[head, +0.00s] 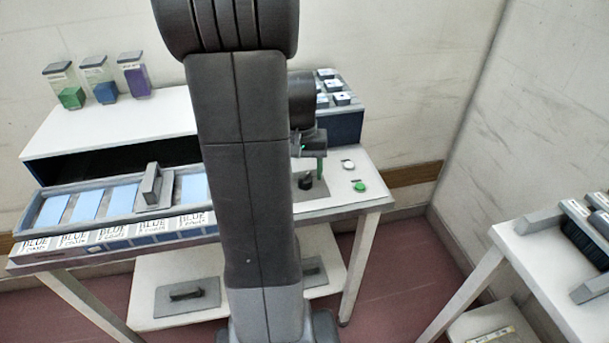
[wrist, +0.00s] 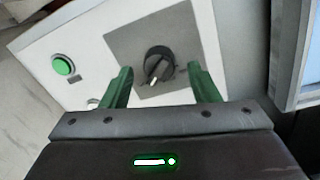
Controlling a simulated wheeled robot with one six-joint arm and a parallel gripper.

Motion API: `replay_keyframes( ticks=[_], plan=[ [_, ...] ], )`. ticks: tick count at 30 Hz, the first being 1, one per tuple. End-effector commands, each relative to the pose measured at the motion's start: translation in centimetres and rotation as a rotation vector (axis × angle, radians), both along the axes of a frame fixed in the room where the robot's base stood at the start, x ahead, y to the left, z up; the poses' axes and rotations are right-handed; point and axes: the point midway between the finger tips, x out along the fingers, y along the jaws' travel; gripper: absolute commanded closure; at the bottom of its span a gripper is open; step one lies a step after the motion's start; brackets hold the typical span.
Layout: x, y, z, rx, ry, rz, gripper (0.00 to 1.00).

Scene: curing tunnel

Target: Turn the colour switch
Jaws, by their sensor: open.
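The colour switch is a black round knob (wrist: 157,65) with a white pointer mark, set on a grey square plate (wrist: 125,48) in the wrist view. In the head view the knob (head: 305,182) shows small on the table top, right of my arm. My gripper (wrist: 160,80) has green fingers, spread apart with the knob showing between their tips. I cannot tell whether either finger touches the knob. In the head view my gripper (head: 312,165) points down at the switch, partly hidden by my arm.
A green button (wrist: 63,64) and a white button (head: 348,165) sit beside the switch plate. A tray of blue cards (head: 68,189) lies left of my arm. Jars with green, blue and purple contents (head: 134,78) stand behind. Another table (head: 540,262) stands at the right.

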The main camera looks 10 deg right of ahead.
Motion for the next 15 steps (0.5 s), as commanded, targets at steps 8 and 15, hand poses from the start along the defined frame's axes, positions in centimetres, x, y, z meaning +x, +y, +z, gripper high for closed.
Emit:
replay_keyframes(
  ticks=[8, 15],
  plan=[
    [-0.04, -0.1, -1.61, 0.0, -0.001, 0.0, 0.45],
    [-0.05, -0.09, -1.6, 0.0, -0.001, 0.0, 0.51]
  ],
)
